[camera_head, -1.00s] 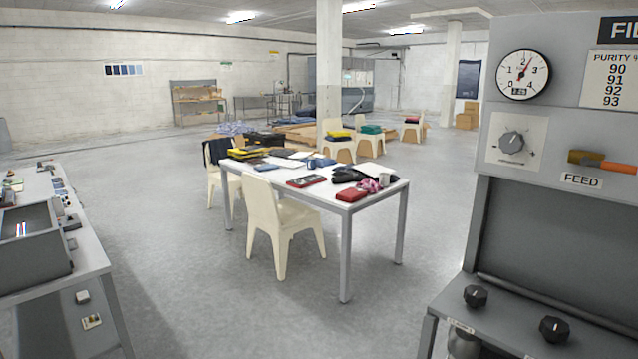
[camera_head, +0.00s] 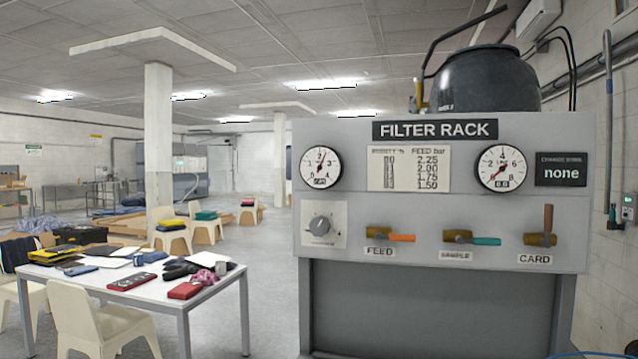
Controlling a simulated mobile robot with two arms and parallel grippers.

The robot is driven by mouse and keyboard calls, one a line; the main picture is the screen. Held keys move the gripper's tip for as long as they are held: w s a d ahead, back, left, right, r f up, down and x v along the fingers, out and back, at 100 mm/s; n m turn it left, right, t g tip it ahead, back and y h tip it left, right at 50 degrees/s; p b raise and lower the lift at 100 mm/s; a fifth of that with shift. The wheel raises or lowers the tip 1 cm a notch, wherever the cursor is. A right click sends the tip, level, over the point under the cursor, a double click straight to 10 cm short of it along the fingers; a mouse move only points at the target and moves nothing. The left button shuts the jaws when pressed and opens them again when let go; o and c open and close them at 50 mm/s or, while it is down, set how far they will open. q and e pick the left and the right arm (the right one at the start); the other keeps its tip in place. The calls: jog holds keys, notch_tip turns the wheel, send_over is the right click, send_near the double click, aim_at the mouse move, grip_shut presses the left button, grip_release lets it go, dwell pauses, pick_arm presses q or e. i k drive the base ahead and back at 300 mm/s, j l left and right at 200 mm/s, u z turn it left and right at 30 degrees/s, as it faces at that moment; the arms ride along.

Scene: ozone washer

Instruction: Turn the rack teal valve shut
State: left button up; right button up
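The filter rack (camera_head: 340,237) stands at the right in the head view, a grey panel facing me. Its teal valve (camera_head: 486,241) has a brass body and a teal lever lying horizontal, pointing right, above a label that seems to read SAMPLE. To its left is the FEED valve (camera_head: 401,237) with an orange lever, also horizontal and pointing right. To its right is the CARD valve (camera_head: 547,222) with a brown lever standing upright. Neither of my grippers is in view.
A dark tank (camera_head: 486,80) stands behind. A cluttered table (camera_head: 218,294) and chairs stand left. Open floor lies between.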

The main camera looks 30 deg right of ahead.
aim_at(489, 241)
jog(key=z, duration=1.85)
